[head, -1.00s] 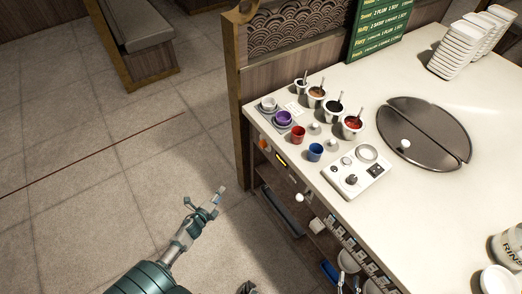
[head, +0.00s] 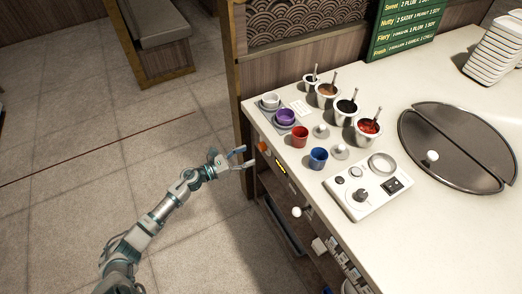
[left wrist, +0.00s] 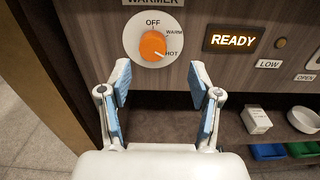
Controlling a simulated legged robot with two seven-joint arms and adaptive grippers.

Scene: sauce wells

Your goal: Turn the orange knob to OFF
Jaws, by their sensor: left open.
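The orange knob (left wrist: 153,45) sits on a white round dial under a WARMER label in the left wrist view. OFF is marked at the top of the dial, with WARM and HOT on its right side. The knob's pale mark points toward HOT. In the head view the knob (head: 262,146) is small, on the counter's front panel. My left gripper (head: 246,156) is open and empty just in front of that panel. In the left wrist view its two blue-padded fingers (left wrist: 160,80) are spread below the knob, apart from it. My right gripper is out of view.
A lit READY display (left wrist: 233,39) is right of the dial. Below is an open shelf with a white bowl (left wrist: 304,119) and a small box (left wrist: 256,120). A white ball-ended handle (head: 297,212) juts from the counter front. Cups and sauce pots stand on the counter (head: 445,80).

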